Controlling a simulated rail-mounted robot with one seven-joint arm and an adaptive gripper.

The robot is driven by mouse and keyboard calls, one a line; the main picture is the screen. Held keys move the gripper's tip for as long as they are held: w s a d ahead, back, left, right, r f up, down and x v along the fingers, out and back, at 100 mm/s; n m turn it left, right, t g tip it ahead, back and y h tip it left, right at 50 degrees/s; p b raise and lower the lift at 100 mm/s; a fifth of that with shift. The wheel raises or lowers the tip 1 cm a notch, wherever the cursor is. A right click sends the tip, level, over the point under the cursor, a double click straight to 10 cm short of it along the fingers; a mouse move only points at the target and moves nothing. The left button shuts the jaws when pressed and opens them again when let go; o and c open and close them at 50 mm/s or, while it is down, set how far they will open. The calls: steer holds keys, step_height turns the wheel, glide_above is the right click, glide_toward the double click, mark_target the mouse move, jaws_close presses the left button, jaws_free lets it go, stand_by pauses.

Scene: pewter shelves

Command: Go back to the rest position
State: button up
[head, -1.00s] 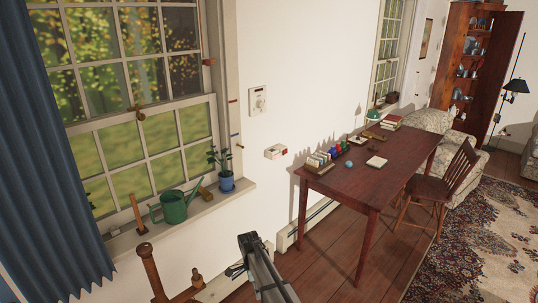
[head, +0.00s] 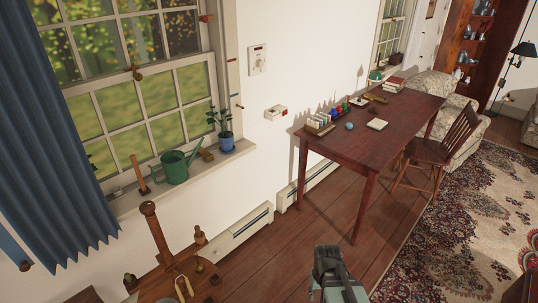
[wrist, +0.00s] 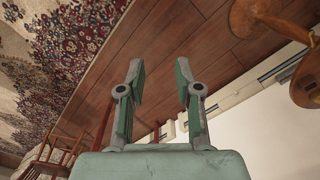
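My gripper (wrist: 160,85) shows in the wrist view with its two fingers apart and nothing between them. Behind the fingers are the wood floor and the edge of the patterned rug. In the head view my gripper (head: 335,262) is low, right of centre, over the bare floor in front of the desk; its fingers are too small to make out there. It touches nothing that I can see.
A dark red desk (head: 352,146) with bottles and books stands ahead, with a wooden chair (head: 445,150) at its right. A green watering can (head: 175,167) and a potted plant (head: 224,135) sit on the windowsill. A wooden piece with posts (head: 158,235) is at lower left. Floor between is clear.

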steer(key=s+f+g+b, duration=0.1)
steer(key=s+f+g, duration=0.2)
steer(key=s+f, duration=0.6)
steer(key=s+f+g+b, duration=0.1)
steer(key=s+f+g, duration=0.2)
steer(key=s+f, duration=0.6)
steer(key=s, duration=0.9)
steer(key=shift+f, duration=0.4)
